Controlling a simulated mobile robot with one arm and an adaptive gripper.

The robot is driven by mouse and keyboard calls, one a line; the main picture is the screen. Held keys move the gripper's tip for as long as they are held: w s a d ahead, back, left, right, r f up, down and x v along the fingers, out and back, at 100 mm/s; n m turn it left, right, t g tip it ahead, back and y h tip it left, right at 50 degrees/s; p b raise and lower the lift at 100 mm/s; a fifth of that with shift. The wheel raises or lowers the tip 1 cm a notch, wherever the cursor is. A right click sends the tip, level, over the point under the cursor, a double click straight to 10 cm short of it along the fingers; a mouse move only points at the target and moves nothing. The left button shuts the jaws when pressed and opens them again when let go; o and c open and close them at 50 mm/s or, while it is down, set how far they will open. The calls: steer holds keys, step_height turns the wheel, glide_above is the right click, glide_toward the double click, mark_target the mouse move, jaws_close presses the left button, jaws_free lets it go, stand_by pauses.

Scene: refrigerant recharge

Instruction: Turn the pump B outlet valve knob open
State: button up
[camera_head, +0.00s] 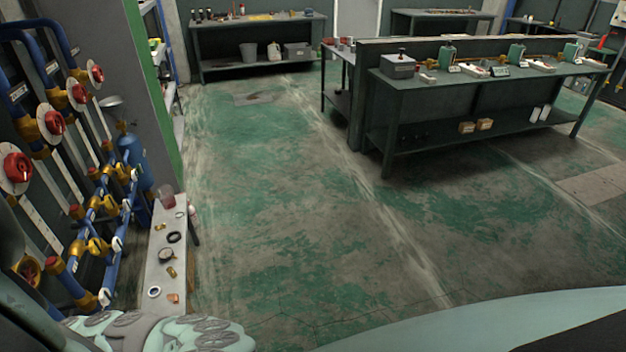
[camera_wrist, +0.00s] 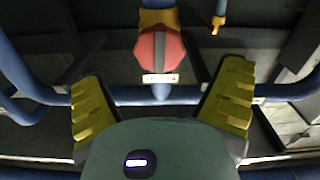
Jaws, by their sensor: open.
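In the wrist view, my gripper (camera_wrist: 162,100) is open, with one yellow ribbed finger on each side of the picture. A red knob (camera_wrist: 158,52) with a grey bar across it and a small pale label sits ahead of the gap between the fingers. They look apart from it. The knob is on a yellow valve body (camera_wrist: 158,18) on a blue pipe. The label is too small to read, so I cannot tell if this is pump B outlet. In the head view, several red knobs on white discs (camera_head: 53,123) line the left pipe panel; my gripper is not clearly visible there.
Blue pipes (camera_wrist: 120,95) run across behind the fingers, and a yellow fitting (camera_wrist: 217,22) hangs at upper right. In the head view, a narrow bench (camera_head: 160,245) with small parts stands beside the panel. A blue cylinder (camera_head: 135,160) is behind it.

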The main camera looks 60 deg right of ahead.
steer(key=x, duration=0.2)
steer(key=p+x, duration=0.1)
steer(key=x, duration=0.1)
steer(key=shift+w+a+r, duration=0.2)
steer(key=shift+p+x, duration=0.3)
steer(key=shift+x, duration=0.55)
steer(key=shift+s+f, duration=0.1)
steer(key=shift+f, duration=0.1)
steer(key=c, duration=1.2)
steer(key=shift+f+b, duration=0.15)
steer(key=shift+b, duration=0.25)
steer(key=shift+n, duration=0.4)
steer(key=o, duration=1.2)
